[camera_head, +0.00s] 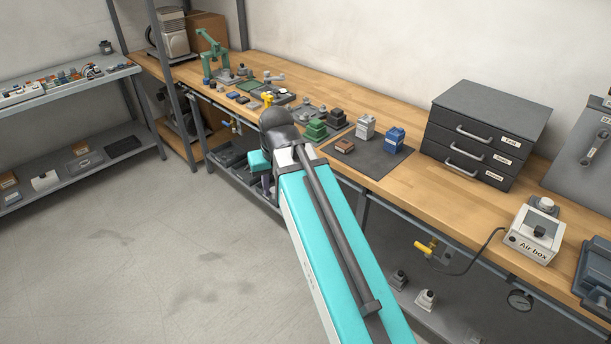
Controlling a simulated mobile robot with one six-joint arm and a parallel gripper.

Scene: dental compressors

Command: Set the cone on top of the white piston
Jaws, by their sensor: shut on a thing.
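My arm reaches forward from the lower right, and its dark elbow (278,122) overlaps the front edge of the workbench. A short turquoise part of my arm (258,162) shows below and left of the elbow. My gripper's fingertips cannot be made out; they are hidden behind or below the arm. I cannot pick out the cone. A whitish-grey block-like piece (366,127) stands upright on the dark mat (375,162); it may be the white piston, but I cannot be sure. Its top looks free of any cone.
Blue (394,140), brown (344,146) and green (316,130) pieces stand near it. A black drawer cabinet (485,130) and an air box (533,235) are to the right. Small pale-topped pieces (425,299) sit on the lower shelf. Bare bench lies in front of the cabinet.

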